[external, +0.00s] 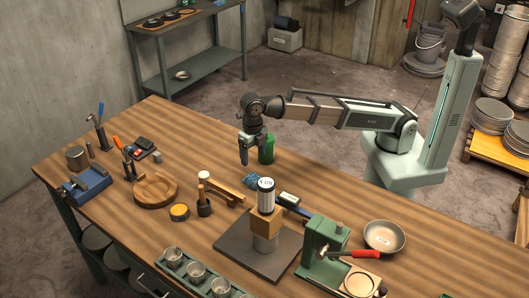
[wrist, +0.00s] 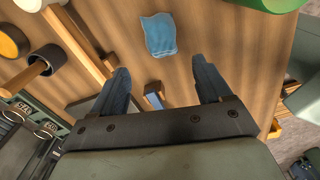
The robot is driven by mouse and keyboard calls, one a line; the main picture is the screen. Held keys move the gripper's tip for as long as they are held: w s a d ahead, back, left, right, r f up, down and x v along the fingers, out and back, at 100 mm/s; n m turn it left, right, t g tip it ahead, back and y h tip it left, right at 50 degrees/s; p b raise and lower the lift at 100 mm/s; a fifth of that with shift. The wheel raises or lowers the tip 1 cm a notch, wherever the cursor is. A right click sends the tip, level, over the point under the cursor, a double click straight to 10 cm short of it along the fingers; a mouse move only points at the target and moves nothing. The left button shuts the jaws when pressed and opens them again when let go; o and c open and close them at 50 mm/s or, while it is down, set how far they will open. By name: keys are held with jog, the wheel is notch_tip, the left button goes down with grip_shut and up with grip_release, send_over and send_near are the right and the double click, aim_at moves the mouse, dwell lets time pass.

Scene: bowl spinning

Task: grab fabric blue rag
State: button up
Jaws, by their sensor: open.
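The blue fabric rag (external: 249,182) lies on the wooden workbench, just below my gripper in the external view. In the wrist view the rag (wrist: 159,35) is a small crumpled light-blue cloth near the top centre, beyond my fingertips. My gripper (external: 249,156) points down above the bench, and a gap separates it from the rag. The wrist view shows my gripper (wrist: 160,68) with its two fingers spread wide and nothing held between them.
A green cylinder (external: 267,149) stands close behind my gripper. A wooden-handled mallet (external: 204,200) and a wooden bar (external: 228,187) lie left of the rag. A block stand with a white canister (external: 266,194) rises in front. Bare bench lies left of my gripper.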

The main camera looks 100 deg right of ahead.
aim_at(254, 176)
jog(key=shift+d+f, duration=0.1)
jog(key=shift+f, duration=5.6)
jog(key=c, duration=1)
jog(key=shift+r, duration=0.1)
jog(key=shift+c, duration=0.2)
